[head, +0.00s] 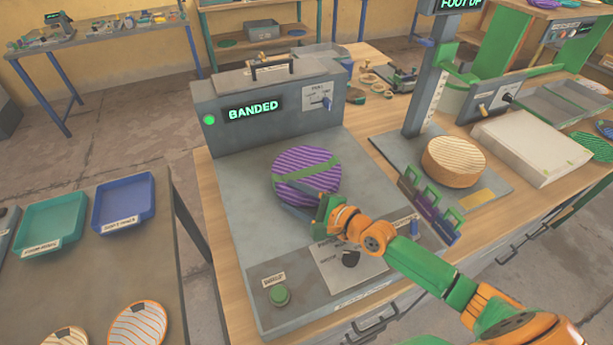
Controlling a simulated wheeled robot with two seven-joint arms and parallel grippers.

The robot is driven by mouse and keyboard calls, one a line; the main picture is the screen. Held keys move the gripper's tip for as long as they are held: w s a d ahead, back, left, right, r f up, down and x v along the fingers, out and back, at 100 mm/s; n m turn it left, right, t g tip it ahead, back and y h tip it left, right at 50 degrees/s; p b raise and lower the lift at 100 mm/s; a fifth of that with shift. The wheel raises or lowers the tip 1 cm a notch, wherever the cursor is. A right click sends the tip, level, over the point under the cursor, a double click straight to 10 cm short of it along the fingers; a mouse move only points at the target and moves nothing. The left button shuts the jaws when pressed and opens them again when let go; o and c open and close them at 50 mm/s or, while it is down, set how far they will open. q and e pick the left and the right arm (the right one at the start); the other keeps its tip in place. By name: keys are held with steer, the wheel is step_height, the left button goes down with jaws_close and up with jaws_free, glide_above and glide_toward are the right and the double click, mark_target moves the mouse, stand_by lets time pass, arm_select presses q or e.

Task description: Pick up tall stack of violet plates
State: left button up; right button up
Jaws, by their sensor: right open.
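The violet striped plates (306,162) lie as a round stack on the grey bed of the banding machine (235,190), with a green band across them. The stack's height is hard to judge from above. I cannot tell whether the fingers touch the plates. My left gripper is not in view.
The machine's display (253,109) reads BANDED. A tan striped stack (455,160) sits on a grey stand at right, beside a rack (430,205). A side table at left holds a teal tray (50,222), a blue tray (123,203) and orange-striped plates (138,325).

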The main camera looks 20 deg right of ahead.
steer(key=shift+s, duration=0.1)
jaws_close()
steer(key=shift+r, duration=0.1)
steer(key=shift+r, duration=0.4)
step_height(320, 180, up, 4)
steer(key=shift+s+a+f+p, duration=0.15)
steer(key=shift+f+p, duration=0.1)
steer(key=shift+p, duration=0.95)
steer(key=s+a+r+p, duration=0.4)
steer(key=s+r, duration=0.4)
steer(key=s, duration=0.4)
steer(key=shift+s+a+r, duration=0.15)
steer(key=shift+s+r, duration=0.15)
steer(key=shift+s, duration=0.1)
